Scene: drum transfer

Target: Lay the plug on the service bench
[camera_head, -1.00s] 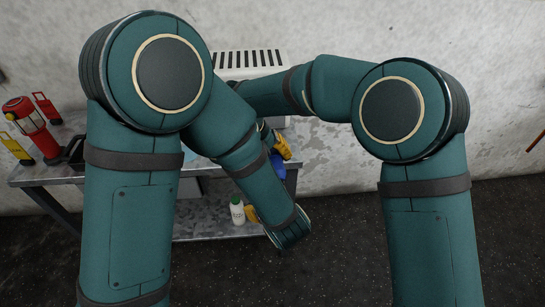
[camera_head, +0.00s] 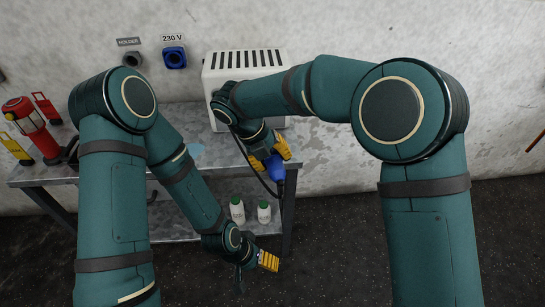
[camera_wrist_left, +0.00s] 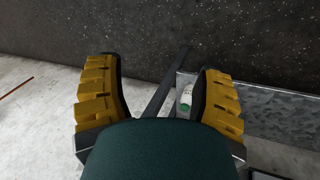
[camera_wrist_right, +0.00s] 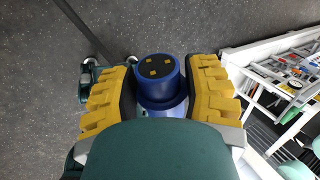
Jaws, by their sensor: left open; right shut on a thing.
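The blue plug (camera_head: 274,168) hangs at the front right of the service bench (camera_head: 40,176), in the grip of my right gripper (camera_head: 271,152). In the right wrist view the plug's round face (camera_wrist_right: 160,67) shows three yellowish marks, and the yellow fingers close on its two sides. A dark cable (camera_head: 257,172) curves down beside the plug. My left gripper (camera_head: 266,261) is low, in front of the bench's right end. In the left wrist view its fingers (camera_wrist_left: 160,100) are wide apart with nothing between them in its grip. My arms hide much of the bench top.
A white vented box (camera_head: 245,60) stands at the back. A red lantern (camera_head: 30,125) stands at the left. Two white bottles (camera_head: 237,210) (camera_head: 264,212) stand on the lower shelf.

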